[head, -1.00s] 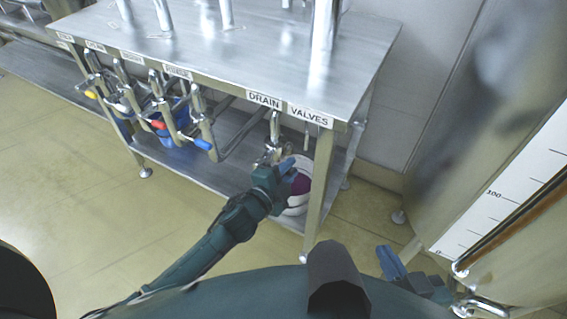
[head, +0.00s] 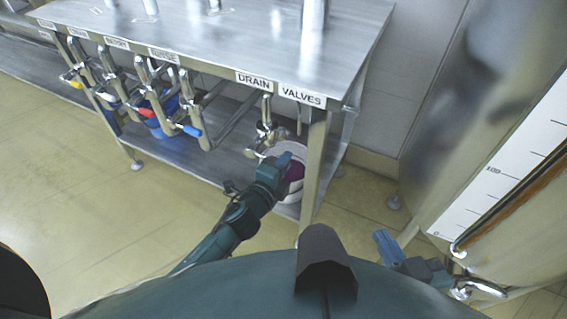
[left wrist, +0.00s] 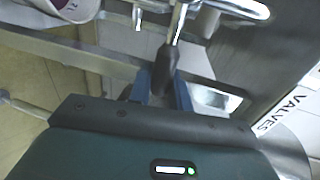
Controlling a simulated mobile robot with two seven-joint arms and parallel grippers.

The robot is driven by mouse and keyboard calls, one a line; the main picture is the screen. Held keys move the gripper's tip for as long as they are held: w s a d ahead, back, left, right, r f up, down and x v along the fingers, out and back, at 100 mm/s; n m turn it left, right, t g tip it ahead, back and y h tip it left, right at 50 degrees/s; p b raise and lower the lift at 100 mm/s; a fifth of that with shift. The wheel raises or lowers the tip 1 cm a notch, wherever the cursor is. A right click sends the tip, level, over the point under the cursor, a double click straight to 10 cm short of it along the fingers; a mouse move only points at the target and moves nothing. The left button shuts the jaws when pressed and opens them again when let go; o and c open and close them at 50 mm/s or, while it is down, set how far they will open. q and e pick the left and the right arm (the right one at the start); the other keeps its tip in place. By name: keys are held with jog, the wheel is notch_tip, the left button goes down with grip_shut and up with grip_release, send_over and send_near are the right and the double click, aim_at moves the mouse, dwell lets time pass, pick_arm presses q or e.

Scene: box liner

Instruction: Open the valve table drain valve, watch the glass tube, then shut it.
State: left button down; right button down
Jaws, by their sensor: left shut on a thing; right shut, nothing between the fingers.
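The drain valve (head: 264,137) hangs on a steel pipe under the front edge of the valve table (head: 240,50), below the "DRAIN" label. My left gripper (head: 284,161) is beside it, to its lower right. In the left wrist view a dark handle (left wrist: 166,70) on a shiny stem sits between the blue fingers (left wrist: 161,92), which are shut on it. How far the valve is turned is not clear. The glass tube (head: 515,195), brownish, stands by a white scale at right. My right gripper (head: 386,245) is shut and empty, near the tank's lower fitting.
A white bucket (head: 288,205) with something purple inside stands under the drain valve, partly behind my left gripper. More valves with yellow, red and blue (head: 191,131) handles line the table edge to the left. A table leg (head: 314,170) is just right of the bucket. Open floor lies at left.

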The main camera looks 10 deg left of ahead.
pick_arm(q)
jog(key=c, duration=1.3)
grip_release()
jog(key=shift+c, duration=0.2)
jog(key=p+v, duration=0.1)
jog(key=v, duration=1.2)
jog(key=shift+s, duration=0.1)
